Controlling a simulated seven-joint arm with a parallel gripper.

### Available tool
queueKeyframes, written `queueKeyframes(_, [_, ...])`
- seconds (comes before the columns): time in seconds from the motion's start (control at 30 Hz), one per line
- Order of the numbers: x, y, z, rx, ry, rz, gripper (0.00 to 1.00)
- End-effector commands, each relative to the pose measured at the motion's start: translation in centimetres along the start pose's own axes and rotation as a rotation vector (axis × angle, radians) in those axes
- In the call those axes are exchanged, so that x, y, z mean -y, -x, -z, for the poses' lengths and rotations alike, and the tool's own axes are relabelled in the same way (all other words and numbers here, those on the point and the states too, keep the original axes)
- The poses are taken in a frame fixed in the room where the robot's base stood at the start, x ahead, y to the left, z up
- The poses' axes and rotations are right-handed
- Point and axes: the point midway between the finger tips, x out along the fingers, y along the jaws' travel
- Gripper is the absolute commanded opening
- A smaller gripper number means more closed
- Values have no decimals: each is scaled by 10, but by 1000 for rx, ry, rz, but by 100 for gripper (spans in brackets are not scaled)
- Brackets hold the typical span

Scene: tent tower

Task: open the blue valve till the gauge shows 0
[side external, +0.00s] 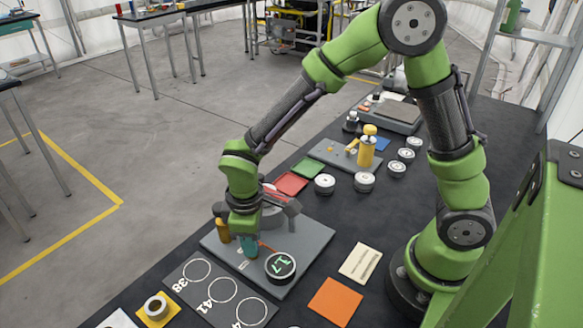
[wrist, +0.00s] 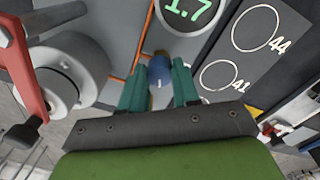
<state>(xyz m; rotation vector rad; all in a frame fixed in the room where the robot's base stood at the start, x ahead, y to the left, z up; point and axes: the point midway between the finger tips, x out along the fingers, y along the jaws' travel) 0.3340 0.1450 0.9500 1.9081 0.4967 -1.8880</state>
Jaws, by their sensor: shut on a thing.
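The blue valve (wrist: 159,68) shows in the wrist view as a small blue knob with a pale mark, between the two teal fingers of my gripper (wrist: 159,86). My gripper is shut on it. In the side view my gripper (side external: 248,248) points down over the grey base plate (side external: 308,243) and hides the valve. The round gauge (side external: 281,266) stands just right of my gripper on the plate, with green digits that look like 1.7. The gauge (wrist: 188,10) also reads 1.7 in the wrist view, cut off by the top edge.
A grey drum part with a red lever (wrist: 28,60) is close left of my gripper in the wrist view. An orange cylinder (side external: 222,230) stands near my gripper. A panel with numbered circles (side external: 221,290) lies in front. An orange square (side external: 336,301) and cream card (side external: 360,263) lie right.

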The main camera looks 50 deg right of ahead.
Motion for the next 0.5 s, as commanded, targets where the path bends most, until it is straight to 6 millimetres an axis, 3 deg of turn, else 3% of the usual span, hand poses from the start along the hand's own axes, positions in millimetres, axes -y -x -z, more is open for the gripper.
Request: queueKeyframes(0.5, [0,1,1,11,-319,0,0])
